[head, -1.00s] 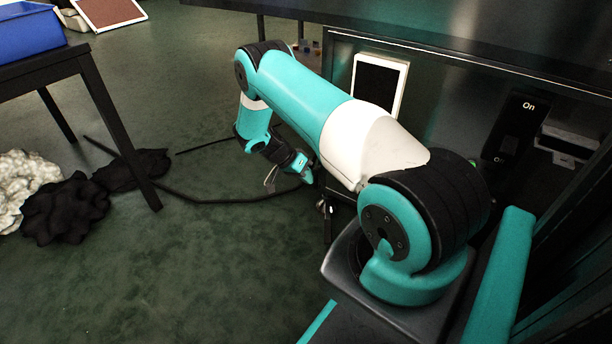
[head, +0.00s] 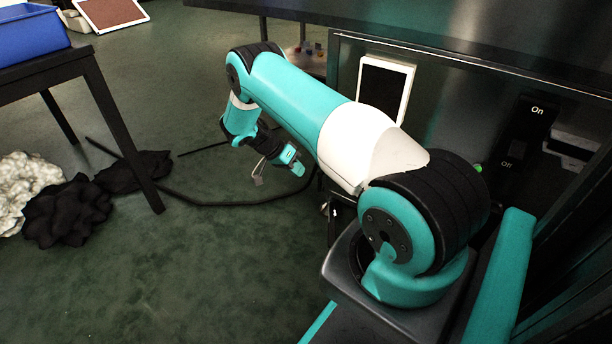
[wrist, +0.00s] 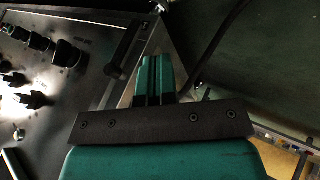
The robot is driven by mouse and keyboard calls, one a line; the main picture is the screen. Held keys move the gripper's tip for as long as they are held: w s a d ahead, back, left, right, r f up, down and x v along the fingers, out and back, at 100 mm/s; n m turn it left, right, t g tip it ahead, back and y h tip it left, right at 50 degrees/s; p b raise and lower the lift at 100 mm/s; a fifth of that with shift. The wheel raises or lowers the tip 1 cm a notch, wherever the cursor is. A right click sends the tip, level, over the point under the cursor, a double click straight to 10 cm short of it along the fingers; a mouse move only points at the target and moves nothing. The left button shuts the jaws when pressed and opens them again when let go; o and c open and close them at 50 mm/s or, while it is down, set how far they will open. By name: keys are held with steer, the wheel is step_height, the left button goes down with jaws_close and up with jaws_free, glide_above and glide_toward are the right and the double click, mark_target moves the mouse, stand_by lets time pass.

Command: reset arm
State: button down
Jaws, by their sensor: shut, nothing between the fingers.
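My gripper (head: 299,169) hangs low at the end of my bent teal arm, in front of the dark machine's front face. In the wrist view its two teal fingers (wrist: 154,80) are together, with nothing between them. A dark control panel (wrist: 75,85) with several black knobs fills the left of the wrist view. The fingers appear close to its edge, but I cannot tell the exact gap.
A black table (head: 75,62) holds a blue bin (head: 30,32) at the left. A white heap (head: 22,180) and a dark heap (head: 66,208) lie on the floor. A black cable (head: 205,202) crosses the floor. An On/Off switch (head: 520,148) is at the right. The green floor at front left is clear.

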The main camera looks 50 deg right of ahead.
steer(key=p+v, duration=0.3)
steer(key=v, duration=0.5)
steer(key=shift+w+r, duration=0.1)
steer(key=shift+r, duration=0.05)
steer(key=a+r+n+t+y+p, duration=0.25)
steer(key=a+r+n, duration=0.5)
steer(key=r, duration=0.65)
steer(key=a+r+n+t+y+p, duration=0.1)
steer(key=a+r+n+t+p, duration=0.25)
steer(key=a+r, duration=0.9)
steer(key=s+a+r+n+y+p, duration=0.1)
steer(key=s+a+r+n+p, duration=0.15)
steer(key=s+a+r, duration=0.3)
steer(key=s+a+r+n+y+p, duration=0.1)
steer(key=s+a+r+n+p, duration=0.1)
steer(key=s+a+r+n, duration=0.35)
steer(key=s+a+r+n+y+p, duration=0.1)
steer(key=s+a+r+n+y, duration=0.2)
steer(key=s, duration=0.5)
steer(key=s+a+r+n+y+p, duration=0.1)
steer(key=s+a+r+n+p, duration=0.15)
steer(key=s+r, duration=0.4)
step_height(320, 180, up, 37)
steer(key=s+p, duration=0.1)
steer(key=p, duration=3.6)
steer(key=shift+s+a, duration=0.2)
steer(key=shift+s, duration=0.1)
steer(key=shift+r+n, duration=0.1)
steer(key=shift+n, duration=0.15)
